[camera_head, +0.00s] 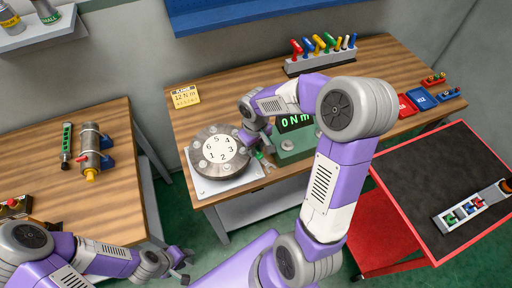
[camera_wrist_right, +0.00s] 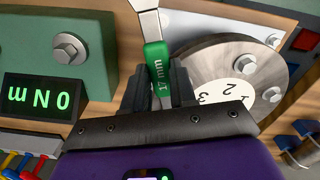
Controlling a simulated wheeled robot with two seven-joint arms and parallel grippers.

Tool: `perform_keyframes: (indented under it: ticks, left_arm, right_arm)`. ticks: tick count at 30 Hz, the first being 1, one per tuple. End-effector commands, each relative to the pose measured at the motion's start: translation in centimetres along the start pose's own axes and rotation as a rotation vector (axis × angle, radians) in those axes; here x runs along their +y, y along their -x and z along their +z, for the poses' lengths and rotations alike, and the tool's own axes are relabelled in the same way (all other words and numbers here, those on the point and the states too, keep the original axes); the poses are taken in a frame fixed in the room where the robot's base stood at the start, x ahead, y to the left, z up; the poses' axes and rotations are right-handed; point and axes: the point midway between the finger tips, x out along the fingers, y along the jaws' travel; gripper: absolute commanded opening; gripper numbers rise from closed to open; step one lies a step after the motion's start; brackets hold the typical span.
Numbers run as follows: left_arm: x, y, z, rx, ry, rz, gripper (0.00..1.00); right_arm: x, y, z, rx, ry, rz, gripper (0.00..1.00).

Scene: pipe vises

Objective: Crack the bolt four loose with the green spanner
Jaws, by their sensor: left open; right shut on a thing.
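My right gripper (camera_head: 257,148) is shut on the green spanner, just right of the round flange (camera_head: 196,163). In the right wrist view, the green spanner (camera_wrist_right: 157,60) reads "17 mm" and stands between the fingers. Its metal shank runs out of the top of the picture, so its working end is hidden. The flange (camera_wrist_right: 215,60) is right of the spanner there, with hex bolts on it and the numbers 1, 2 and 3 showing. In the head view its dial reads 1 to 6; bolt four's head is not clear beside my right gripper. My left gripper (camera_head: 183,267) is open and empty, low in front.
A green torque tester (camera_head: 293,143) reading "0 Nm" stands right of the flange. A rack of coloured tools (camera_head: 320,62) is behind. A black-topped red cart (camera_head: 425,185) is at right. The left bench (camera_head: 110,120) holds a cylinder fixture (camera_head: 90,146).

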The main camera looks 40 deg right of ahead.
Motion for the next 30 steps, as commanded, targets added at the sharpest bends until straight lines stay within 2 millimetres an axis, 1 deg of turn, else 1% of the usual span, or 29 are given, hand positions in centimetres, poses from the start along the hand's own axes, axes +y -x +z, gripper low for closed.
perform_keyframes:
  ticks: [30]
  left_arm:
    - [0.1,0.2,0.0,0.0,0.0,0.0,0.43]
  right_arm:
    - [0.0,0.0,-1.6,0.003,0.0,0.0,0.0]
